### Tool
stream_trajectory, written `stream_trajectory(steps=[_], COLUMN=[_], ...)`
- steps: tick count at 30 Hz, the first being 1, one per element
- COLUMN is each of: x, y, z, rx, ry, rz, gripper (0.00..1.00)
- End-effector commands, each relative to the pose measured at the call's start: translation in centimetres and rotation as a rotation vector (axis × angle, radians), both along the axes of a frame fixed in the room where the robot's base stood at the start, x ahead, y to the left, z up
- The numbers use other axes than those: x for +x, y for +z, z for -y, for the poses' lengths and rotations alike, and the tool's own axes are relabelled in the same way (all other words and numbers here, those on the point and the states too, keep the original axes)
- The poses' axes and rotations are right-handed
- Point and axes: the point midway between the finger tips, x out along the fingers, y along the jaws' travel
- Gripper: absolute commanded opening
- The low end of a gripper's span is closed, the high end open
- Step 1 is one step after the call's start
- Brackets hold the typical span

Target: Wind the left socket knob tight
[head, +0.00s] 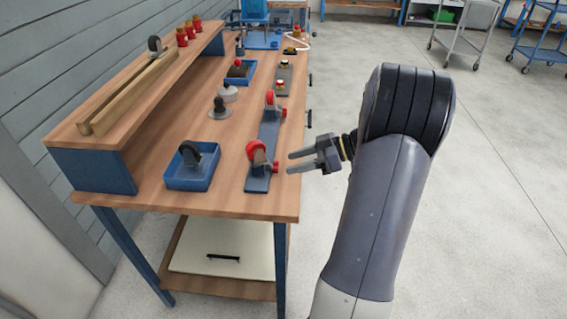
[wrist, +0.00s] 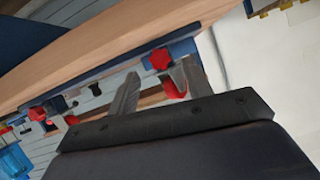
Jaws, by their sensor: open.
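A blue-grey plate (head: 257,184) on the wooden bench carries two sockets, one nearer and one farther, each with a red top and a red side knob. The nearer knob (head: 275,167) faces my gripper (head: 290,162). My gripper is open and empty, its fingertips just right of that knob and apart from it. In the wrist view a red lobed knob (wrist: 160,59) shows between the two finger tips (wrist: 161,68). The farther knob (head: 283,112) is out of reach of the fingers. How tight either knob is cannot be seen.
On the bench (head: 228,200), a blue tray (head: 190,183) with a dark wheel-like thing stands left of the plate. A raised shelf (head: 110,130) runs along the wall side. The floor right of my arm is clear; carts stand far back.

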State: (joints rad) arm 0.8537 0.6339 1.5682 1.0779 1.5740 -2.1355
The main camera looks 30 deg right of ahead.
Motion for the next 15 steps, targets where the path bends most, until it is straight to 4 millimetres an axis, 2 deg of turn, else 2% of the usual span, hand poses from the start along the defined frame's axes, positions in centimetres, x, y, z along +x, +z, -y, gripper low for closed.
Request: stream_trajectory(steps=[6,15], x=[1.5,1.9], y=[-1.1,-1.5], z=[-2.4,-3.1], rx=[0.001,-0.001], ry=[0.001,-0.001], rz=[0.001,0.001], gripper=[0.48,0.48])
